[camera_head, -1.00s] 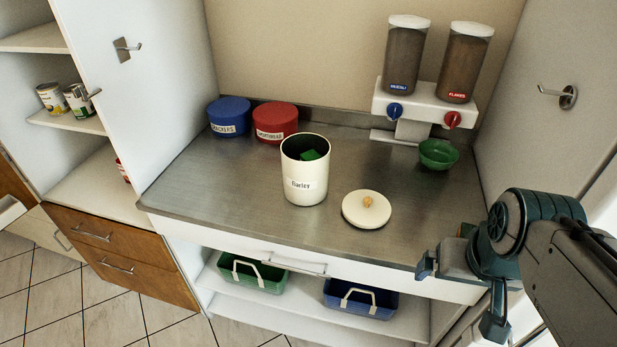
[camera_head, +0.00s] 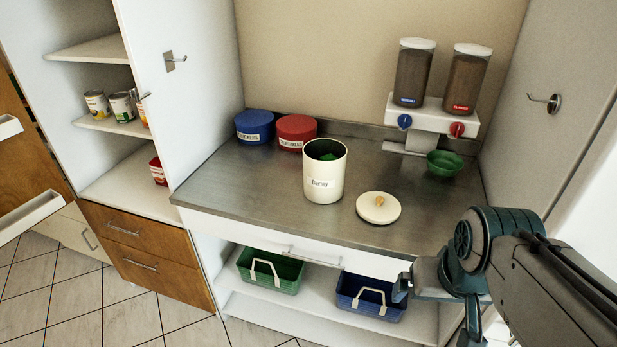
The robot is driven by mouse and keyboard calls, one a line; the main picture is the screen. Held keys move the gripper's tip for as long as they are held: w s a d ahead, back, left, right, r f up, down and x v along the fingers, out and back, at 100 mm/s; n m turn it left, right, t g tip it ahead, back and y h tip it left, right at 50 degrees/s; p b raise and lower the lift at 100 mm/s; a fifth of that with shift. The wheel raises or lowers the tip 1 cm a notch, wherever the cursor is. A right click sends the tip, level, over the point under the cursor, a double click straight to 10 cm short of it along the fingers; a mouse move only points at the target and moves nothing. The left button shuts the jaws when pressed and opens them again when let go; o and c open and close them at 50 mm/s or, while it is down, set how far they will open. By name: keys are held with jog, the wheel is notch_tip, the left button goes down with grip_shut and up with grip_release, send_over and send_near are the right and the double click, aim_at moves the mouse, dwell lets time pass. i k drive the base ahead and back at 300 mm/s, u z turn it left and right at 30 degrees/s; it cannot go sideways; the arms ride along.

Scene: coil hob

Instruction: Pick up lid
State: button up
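The lid (camera_head: 367,211) is a flat cream disc with a small wooden knob. It lies knob up on the steel worktop (camera_head: 245,195), to the right of a cream canister (camera_head: 322,178) labelled "Barley". The canister is upright and uncovered, with something green inside. My gripper (camera_head: 402,288) is at the lower right, in front of the worktop's front edge and apart from the lid. Its fingers are small and partly hidden by the wrist, so I cannot tell how far apart they are.
A blue tin (camera_head: 254,127) and a red tin (camera_head: 296,132) stand at the back left. A dispenser (camera_head: 430,115) with two clear containers is at the back right, beside a green bowl (camera_head: 444,163). Green (camera_head: 270,270) and blue (camera_head: 370,297) baskets sit on the shelf below.

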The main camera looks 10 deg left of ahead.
aim_at(379, 207)
jog(key=u, duration=0.55)
jog(key=i, duration=1)
jog(key=z, duration=0.75)
